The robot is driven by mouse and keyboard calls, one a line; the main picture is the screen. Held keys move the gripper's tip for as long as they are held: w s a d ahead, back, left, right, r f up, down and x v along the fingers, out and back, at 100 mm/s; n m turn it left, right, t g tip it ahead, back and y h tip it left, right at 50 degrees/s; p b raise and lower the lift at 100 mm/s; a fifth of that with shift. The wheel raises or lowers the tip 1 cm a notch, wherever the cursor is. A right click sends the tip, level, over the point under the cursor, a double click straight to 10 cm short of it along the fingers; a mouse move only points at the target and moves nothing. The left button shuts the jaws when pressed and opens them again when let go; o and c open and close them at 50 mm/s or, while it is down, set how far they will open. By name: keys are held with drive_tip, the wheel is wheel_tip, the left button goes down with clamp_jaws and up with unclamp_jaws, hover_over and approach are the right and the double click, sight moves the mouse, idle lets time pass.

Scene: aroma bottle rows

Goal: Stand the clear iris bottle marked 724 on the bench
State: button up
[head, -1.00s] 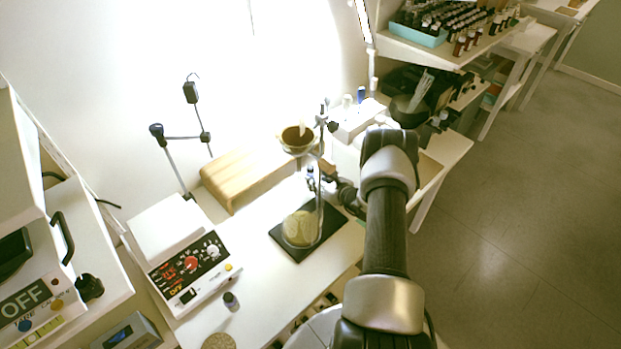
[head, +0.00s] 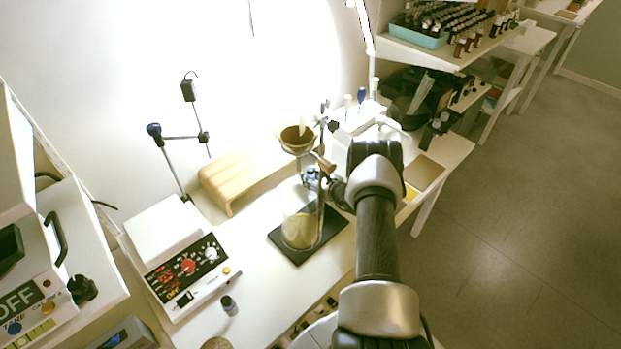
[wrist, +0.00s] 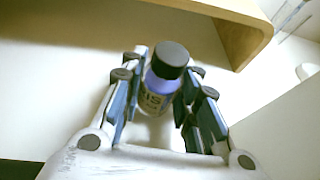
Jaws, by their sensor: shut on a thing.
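My gripper (wrist: 160,95) is shut on a small bottle (wrist: 155,101) with a black cap and a bluish label reading "IS" in part. The number on the label cannot be read. The bottle stands cap up between the fingers in the wrist view, over the white bench (wrist: 60,75). I cannot tell whether its base touches the bench. In the head view my gripper (head: 314,180) is behind the filter stand, partly hidden by its rod, and the bottle is hard to make out. The bench (head: 262,292) runs along the wall.
A wooden riser (head: 232,189) lies left of my gripper. The stand's dark base (head: 287,252) bears a flask (head: 299,231), with a brown funnel (head: 297,139) above. A hotplate-like device (head: 186,271) and a small dark-capped bottle (head: 229,305) are at front left.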

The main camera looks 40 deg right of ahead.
clamp_jaws()
drive_tip(key=shift+r, duration=0.1)
